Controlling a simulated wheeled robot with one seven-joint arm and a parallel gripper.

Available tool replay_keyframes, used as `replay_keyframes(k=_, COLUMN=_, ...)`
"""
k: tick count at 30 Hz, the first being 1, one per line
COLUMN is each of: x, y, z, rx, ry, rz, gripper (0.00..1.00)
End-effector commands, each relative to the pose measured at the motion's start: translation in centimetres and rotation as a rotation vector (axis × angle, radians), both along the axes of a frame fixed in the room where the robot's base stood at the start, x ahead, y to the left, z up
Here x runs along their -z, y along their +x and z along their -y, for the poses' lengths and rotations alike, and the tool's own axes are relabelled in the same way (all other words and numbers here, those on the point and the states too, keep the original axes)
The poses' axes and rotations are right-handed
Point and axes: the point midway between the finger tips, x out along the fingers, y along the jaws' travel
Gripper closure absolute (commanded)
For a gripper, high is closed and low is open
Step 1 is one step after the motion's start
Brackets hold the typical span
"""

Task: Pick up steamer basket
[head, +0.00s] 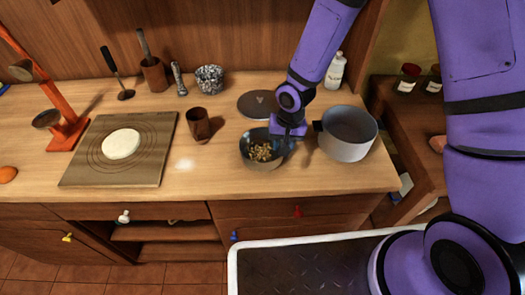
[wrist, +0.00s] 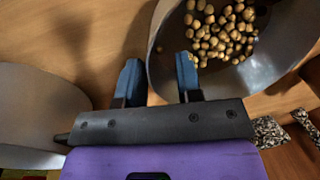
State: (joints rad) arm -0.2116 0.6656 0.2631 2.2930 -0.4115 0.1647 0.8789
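Nothing in view is plainly a woven steamer basket. The nearest vessel to my gripper is a dark grey-blue bowl (head: 247,149) holding several small round tan pieces; its grey wall also shows in the wrist view (wrist: 164,55). My gripper (head: 289,138) is over the bowl's right side in the head view. In the wrist view my gripper (wrist: 158,78) has its two blue fingertips apart, with the bowl's near rim between or just beyond them. I cannot tell whether they touch it. A grey pot (head: 346,147) stands close on the right; its side shows in the wrist view (wrist: 35,100).
A dark round disc (head: 258,104) lies behind the bowl. A brown cup (head: 198,126) stands to its left, and a speckled bowl (head: 209,79) is at the back. A board (head: 84,170) with dough (head: 121,144) lies left. The counter in front of the bowl is clear.

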Motion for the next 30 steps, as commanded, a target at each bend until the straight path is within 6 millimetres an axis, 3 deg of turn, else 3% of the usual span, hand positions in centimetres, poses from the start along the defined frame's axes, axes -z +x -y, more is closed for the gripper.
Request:
replay_keyframes(k=7, x=0.1, y=0.03, z=-0.02, rx=0.001, ry=0.001, rz=0.001, gripper=0.67)
replay_keyframes(k=11, x=0.1, y=0.02, z=-0.02, rx=0.0, ry=0.001, rz=0.001, gripper=0.97)
replay_keyframes(k=12, x=0.09, y=0.02, z=-0.02, rx=0.0, ry=0.001, rz=0.001, gripper=1.0)
replay_keyframes(k=30, x=-0.86, y=0.1, z=-0.33, rx=-0.001, ry=0.002, rz=0.003, gripper=1.0)
